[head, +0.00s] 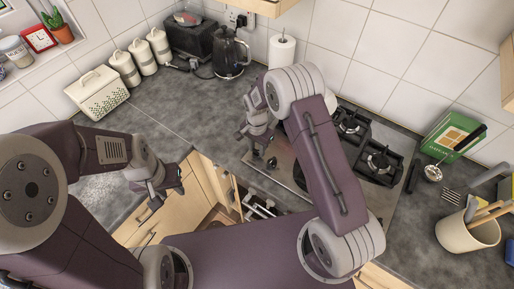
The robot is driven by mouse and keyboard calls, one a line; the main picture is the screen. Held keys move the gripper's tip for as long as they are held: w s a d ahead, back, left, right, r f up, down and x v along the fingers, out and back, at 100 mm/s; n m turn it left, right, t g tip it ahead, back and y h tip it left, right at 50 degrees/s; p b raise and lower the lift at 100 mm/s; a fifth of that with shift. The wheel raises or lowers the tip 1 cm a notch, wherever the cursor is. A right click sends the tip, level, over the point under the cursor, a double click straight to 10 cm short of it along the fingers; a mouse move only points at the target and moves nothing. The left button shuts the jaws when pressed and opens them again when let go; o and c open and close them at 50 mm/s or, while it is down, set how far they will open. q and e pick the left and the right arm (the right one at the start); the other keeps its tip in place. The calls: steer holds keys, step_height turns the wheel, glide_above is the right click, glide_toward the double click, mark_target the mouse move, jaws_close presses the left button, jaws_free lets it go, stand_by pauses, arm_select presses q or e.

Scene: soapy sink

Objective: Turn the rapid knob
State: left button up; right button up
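The gas hob (285,178) has a steel front panel and dark burners, partly hidden behind my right arm. A dark knob (271,163) shows on the panel's left part, with another dark shape close to its left. I cannot read any label that marks the rapid knob. My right gripper (257,138) points down over the panel's left end, just above and left of the visible knob; contact cannot be made out. My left gripper (169,186) is over the front edge of the counter at left, away from the hob. The finger gaps are too small to judge.
A black kettle (230,54), toaster (189,40) and paper roll (282,50) stand at the back. A cream bread bin (97,92) is at left. A utensil pot (467,232) and green box (452,134) stand at right. The counter left of the hob (190,115) is clear.

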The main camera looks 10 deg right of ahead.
jaws_close()
steer(key=n, duration=0.3)
steer(key=shift+b, duration=0.3)
steer(key=n, duration=0.4)
steer(key=shift+n, duration=0.4)
steer(key=n+b, duration=0.1)
steer(key=n, duration=0.4)
steer(key=shift+n, duration=2.4)
